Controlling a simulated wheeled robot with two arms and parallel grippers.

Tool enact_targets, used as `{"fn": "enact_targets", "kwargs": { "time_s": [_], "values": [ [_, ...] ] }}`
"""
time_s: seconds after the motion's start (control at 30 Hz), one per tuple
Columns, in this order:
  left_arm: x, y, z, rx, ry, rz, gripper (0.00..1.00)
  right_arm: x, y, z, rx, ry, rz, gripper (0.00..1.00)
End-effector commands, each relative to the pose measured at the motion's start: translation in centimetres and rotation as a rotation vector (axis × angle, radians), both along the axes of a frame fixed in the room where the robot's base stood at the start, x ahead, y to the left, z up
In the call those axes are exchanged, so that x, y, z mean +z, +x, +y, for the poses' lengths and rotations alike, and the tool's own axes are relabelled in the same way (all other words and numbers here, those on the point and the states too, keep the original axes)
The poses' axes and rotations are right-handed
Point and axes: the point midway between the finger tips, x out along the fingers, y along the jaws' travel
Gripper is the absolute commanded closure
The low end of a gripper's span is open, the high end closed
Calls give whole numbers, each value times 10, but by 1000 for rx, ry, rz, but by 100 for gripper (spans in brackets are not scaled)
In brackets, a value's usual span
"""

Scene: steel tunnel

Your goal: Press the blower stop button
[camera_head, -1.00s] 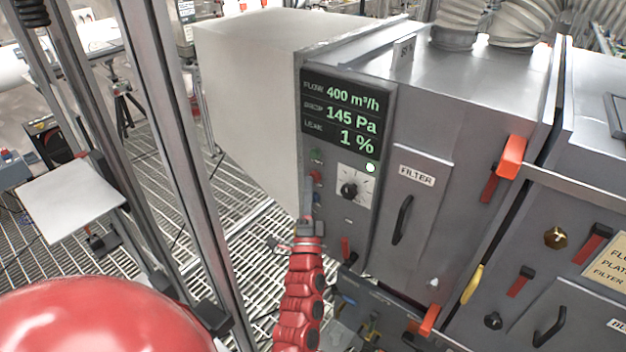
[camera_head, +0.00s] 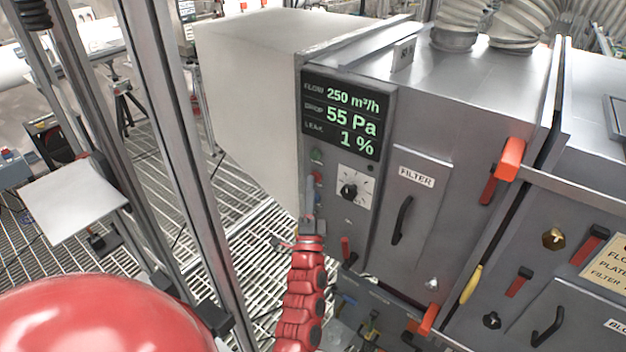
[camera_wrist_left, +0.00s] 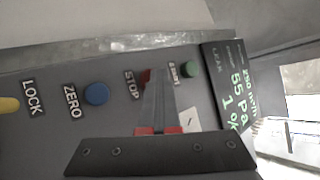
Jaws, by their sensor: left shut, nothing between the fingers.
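The grey blower panel carries a red stop button (camera_head: 317,176) below a green button (camera_head: 316,156). In the left wrist view the STOP label (camera_wrist_left: 131,84) is beside my fingers, and the red button is mostly hidden behind them. My left gripper (camera_head: 309,184) is shut and empty, its fingertips right at the red button; the wrist view shows the narrow closed fingers (camera_wrist_left: 157,80) pointing at the panel. I cannot tell whether they touch the button. The display (camera_head: 345,117) reads 250 m³/h, 55 Pa and 1 %. My right gripper is not in view.
A dial (camera_head: 350,189) sits right of the buttons, beside the FILTER door (camera_head: 416,205). In the wrist view a blue ZERO button (camera_wrist_left: 96,94) and a yellow LOCK part (camera_wrist_left: 8,105) are close by. A metal post (camera_head: 178,150) stands left.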

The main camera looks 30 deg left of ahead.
Motion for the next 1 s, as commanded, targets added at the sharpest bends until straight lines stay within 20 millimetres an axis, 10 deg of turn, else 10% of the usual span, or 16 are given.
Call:
{"fn": "enact_targets", "kwargs": {
  "time_s": [1.0],
  "values": [
    [0,-63,4,0,0,1,100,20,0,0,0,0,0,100]
  ]
}}
